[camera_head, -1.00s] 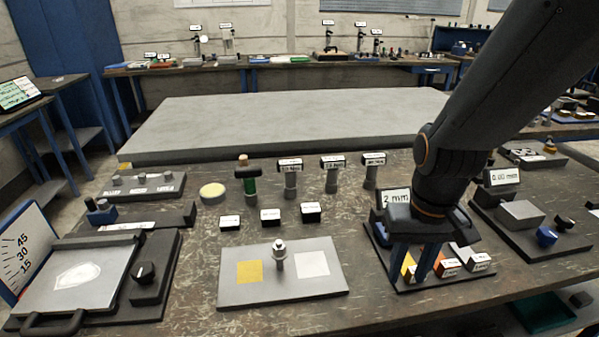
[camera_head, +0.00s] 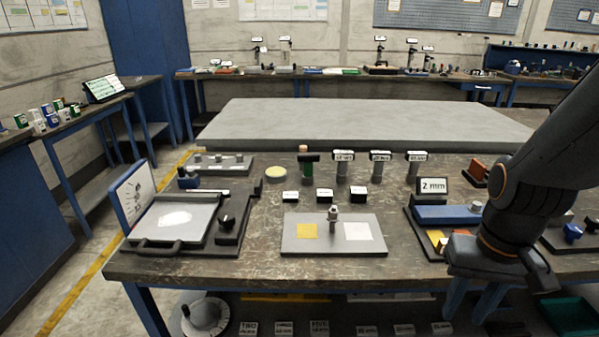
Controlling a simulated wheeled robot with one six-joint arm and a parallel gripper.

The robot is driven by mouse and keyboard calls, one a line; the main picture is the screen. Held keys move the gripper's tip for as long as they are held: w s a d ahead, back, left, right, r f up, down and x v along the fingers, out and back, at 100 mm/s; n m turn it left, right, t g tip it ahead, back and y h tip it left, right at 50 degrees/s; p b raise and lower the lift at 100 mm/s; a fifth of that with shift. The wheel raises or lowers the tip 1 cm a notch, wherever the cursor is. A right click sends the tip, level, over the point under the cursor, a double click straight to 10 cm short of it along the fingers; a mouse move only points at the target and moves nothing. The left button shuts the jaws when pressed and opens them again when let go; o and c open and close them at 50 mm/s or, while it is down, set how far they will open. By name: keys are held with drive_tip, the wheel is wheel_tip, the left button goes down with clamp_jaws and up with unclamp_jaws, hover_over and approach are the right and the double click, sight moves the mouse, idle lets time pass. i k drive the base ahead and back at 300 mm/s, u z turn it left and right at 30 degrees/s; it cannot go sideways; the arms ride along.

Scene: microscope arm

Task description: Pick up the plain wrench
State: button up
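I cannot pick out a wrench with certainty in the head view. My gripper (camera_head: 472,308) is at the lower right, in front of the bench's near edge. It points down, and its two blue fingers are apart with nothing visible between them. My arm and gripper hide part of the bench's right side and of the small block tray (camera_head: 420,246) there. Tools or parts on the lower shelf are small and partly cut off by the frame.
A lower shelf holds a round dial (camera_head: 205,318), labelled blocks (camera_head: 283,328) and a green bin (camera_head: 568,316).

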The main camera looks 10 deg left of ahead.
sight(308, 158)
drive_tip(key=u, duration=0.8)
drive_tip(key=i, duration=1)
